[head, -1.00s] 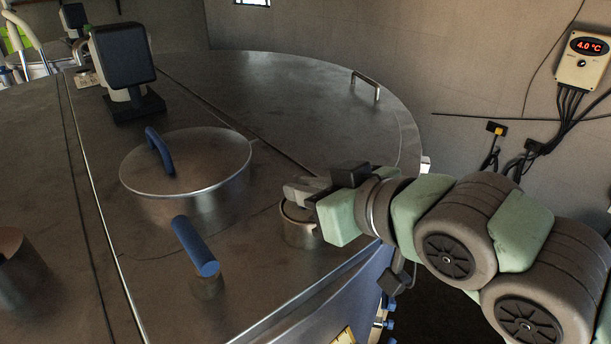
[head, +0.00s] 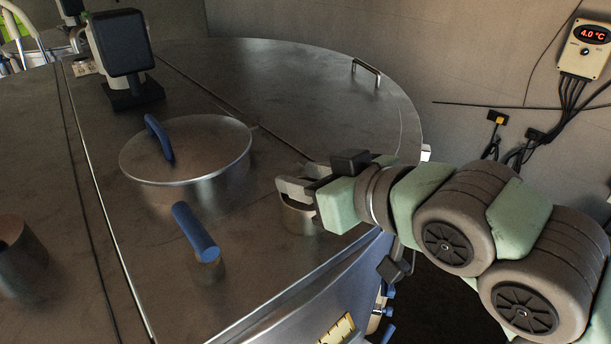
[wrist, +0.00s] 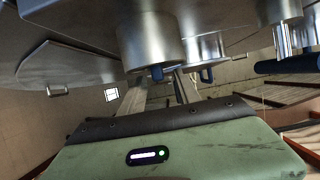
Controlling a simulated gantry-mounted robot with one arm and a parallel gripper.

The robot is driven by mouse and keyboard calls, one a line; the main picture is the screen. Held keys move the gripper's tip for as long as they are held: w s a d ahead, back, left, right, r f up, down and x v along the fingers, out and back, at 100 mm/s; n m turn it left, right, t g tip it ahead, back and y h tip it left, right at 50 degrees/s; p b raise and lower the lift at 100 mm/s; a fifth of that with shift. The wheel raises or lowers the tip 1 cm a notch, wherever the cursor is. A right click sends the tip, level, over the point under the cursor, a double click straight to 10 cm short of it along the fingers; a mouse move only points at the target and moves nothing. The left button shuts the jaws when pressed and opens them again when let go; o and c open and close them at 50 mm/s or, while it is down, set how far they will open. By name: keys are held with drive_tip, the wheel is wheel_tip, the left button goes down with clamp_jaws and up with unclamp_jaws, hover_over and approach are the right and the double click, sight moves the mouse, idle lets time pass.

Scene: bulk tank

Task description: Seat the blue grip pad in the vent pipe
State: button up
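The vent pipe seems to be the short metal pipe (head: 297,218) on the tank top, right of the lid. In the wrist view, which looks upside down, this pipe (wrist: 150,42) stands just ahead of my fingers. A small blue piece, which looks like the grip pad (wrist: 157,73), shows at the pipe's mouth, between my fingers. How deep it sits is hidden. The pad is not visible in the head view. My gripper (head: 286,181) is at the top of the pipe. Its fingers (wrist: 158,90) stand apart on either side of the pad, with gaps visible.
A round lid (head: 210,163) with a blue loop handle stands left of the gripper. A blue lever (head: 195,232) on a metal stub stands nearer. Another open pipe (head: 18,270) is at far left. A dark boxy device (head: 122,45) stands behind.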

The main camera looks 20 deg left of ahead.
wheel_tip(320, 180, up, 7)
drive_tip(key=shift+r, duration=0.1)
idle(0.7)
